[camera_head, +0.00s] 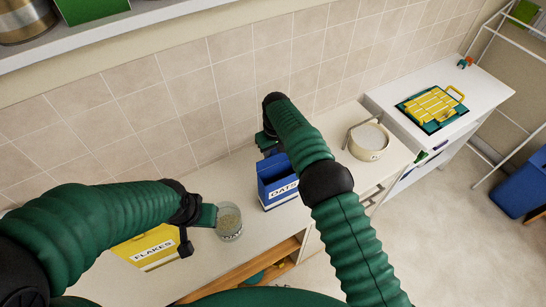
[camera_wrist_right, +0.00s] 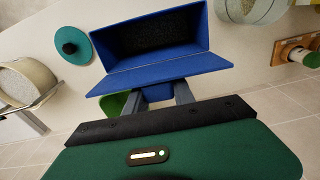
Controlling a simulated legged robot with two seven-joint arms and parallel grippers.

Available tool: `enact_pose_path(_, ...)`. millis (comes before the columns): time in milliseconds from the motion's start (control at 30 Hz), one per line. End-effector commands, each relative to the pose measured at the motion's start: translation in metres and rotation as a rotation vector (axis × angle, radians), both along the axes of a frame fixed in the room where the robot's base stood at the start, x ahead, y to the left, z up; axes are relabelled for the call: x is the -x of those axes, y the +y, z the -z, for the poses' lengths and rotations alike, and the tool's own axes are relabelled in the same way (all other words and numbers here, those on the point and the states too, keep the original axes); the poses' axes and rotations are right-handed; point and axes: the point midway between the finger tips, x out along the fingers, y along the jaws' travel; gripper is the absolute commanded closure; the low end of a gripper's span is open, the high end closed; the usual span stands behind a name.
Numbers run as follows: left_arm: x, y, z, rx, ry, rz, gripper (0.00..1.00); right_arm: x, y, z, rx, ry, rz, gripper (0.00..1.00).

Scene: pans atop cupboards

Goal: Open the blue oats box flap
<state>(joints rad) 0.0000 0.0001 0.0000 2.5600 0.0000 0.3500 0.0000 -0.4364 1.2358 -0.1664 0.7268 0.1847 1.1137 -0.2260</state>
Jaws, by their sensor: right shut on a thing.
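The blue oats box (camera_head: 279,190) stands upright on the counter in the head view, its white "OATS" label facing me. In the right wrist view the box (camera_wrist_right: 197,57) is open at the top, with a dark speckled inside, and its wide blue flap (camera_wrist_right: 165,73) is tilted outward toward my gripper. My right gripper (camera_wrist_right: 155,94) is shut on a blue part at the flap's edge. In the head view my right gripper (camera_head: 266,142) is at the box's back, partly hidden by my arm. My left gripper (camera_head: 195,227) is beside the flakes box; its fingers are unclear.
A yellow flakes box (camera_head: 147,249) and a glass jar (camera_head: 229,222) stand left of the oats box. A cream pot (camera_head: 369,141) stands to the right. A yellow and green rack (camera_head: 433,107) is on the farther white counter. The tiled wall is close behind.

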Motion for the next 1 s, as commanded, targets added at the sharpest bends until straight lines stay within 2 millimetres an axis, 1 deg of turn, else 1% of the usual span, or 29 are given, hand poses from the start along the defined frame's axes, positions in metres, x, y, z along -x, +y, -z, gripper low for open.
enact_pose_path(33,0.000,0.000,0.002,0.000,0.000,0.000,0.64,0.004,-0.001,0.008,0.005,0.017,0.001,1.00)
enact_pose_path(433,0.000,0.000,0.003,0.000,0.000,0.000,0.64,0.005,-0.001,0.009,0.008,0.025,0.001,1.00)
enact_pose_path(467,0.000,0.000,0.003,0.000,0.000,0.000,0.64,0.005,-0.001,0.009,0.009,0.026,0.001,0.69)
enact_pose_path(600,0.000,0.000,0.003,0.000,0.000,0.000,0.64,0.005,-0.001,0.008,0.008,0.024,0.001,0.50)
enact_pose_path(633,0.000,0.000,0.003,0.000,0.000,0.000,0.64,0.004,-0.001,0.008,0.008,0.023,0.001,0.47)
enact_pose_path(900,0.000,0.000,0.003,0.000,0.000,0.000,0.64,0.003,0.000,0.003,0.005,0.014,0.000,0.47)
enact_pose_path(1000,0.000,0.000,0.008,0.000,0.000,0.000,0.64,0.003,0.000,-0.005,0.004,0.012,0.001,0.47)
